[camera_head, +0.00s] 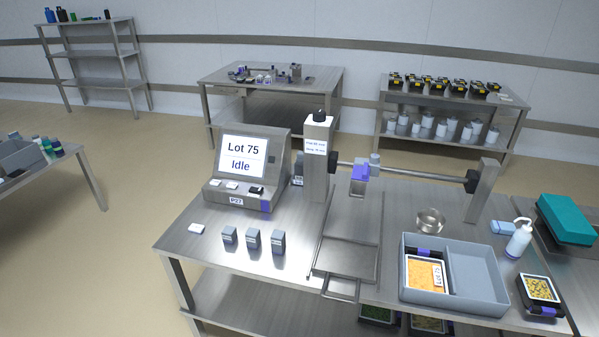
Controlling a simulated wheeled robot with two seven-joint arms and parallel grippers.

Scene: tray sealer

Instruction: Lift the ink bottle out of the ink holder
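A light upright post (318,160) with a printed label stands at the back of the sealer on the steel table. A small black round piece (319,116) sits on top of it. I cannot tell whether this is the ink bottle in its holder. Three small grey-blue labelled blocks or bottles (253,240) stand upright in a row on the table, left of the sealer frame. Another similar dark labelled item (298,169) is partly hidden behind the post. Neither of my grippers is in view.
A terminal (246,166) reading "Lot 75 Idle" stands left of the post. A sealer bar (415,171) crosses to the right. A grey divided bin (478,272), a metal bowl (430,221) and a squeeze bottle (519,238) occupy the right.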

